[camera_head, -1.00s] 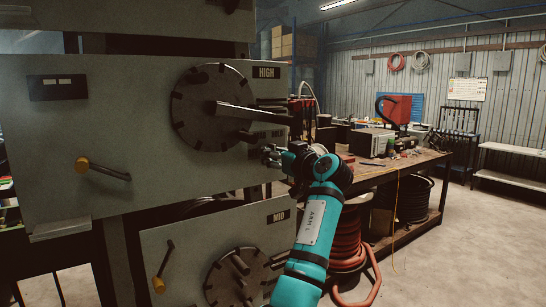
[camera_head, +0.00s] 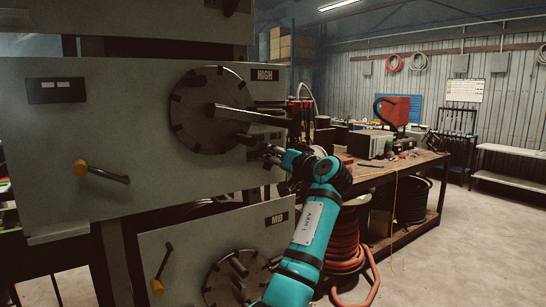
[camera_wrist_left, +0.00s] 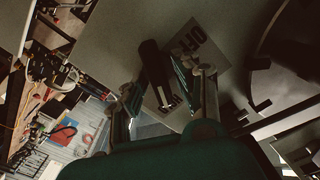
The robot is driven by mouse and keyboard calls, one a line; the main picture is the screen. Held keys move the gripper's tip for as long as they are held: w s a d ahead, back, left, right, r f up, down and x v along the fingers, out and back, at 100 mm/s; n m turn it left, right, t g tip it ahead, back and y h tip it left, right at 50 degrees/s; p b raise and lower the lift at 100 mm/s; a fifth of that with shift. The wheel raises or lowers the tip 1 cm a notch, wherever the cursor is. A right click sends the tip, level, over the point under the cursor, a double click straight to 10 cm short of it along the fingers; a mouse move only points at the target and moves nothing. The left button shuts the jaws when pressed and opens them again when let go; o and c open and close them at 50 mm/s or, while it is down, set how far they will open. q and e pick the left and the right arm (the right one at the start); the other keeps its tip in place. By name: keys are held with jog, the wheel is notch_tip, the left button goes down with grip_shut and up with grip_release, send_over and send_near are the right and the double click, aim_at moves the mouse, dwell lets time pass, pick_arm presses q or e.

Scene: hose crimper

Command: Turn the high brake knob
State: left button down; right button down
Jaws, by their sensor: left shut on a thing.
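A dark knob (camera_wrist_left: 153,62) stands out in front of the sign. My left gripper (camera_head: 270,156) is at the panel's lower right edge; in the left wrist view its fingers (camera_wrist_left: 160,95) are shut on the dark knob. The head view hides the knob behind the gripper. My right gripper is not in view.
A yellow-ended handle (camera_head: 103,172) is on the panel's left. The MID panel (camera_head: 190,245) with its own dial and handle is below. A workbench (camera_head: 400,165) with tools and hose coils beneath stands to the right. The floor (camera_head: 470,240) at far right is clear.

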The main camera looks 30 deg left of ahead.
pick_arm(q)
jog(key=shift+r, duration=0.15)
jog(key=c, duration=1.3)
grip_release()
jog(key=shift+d, duration=0.1)
jog(key=v, duration=1.2)
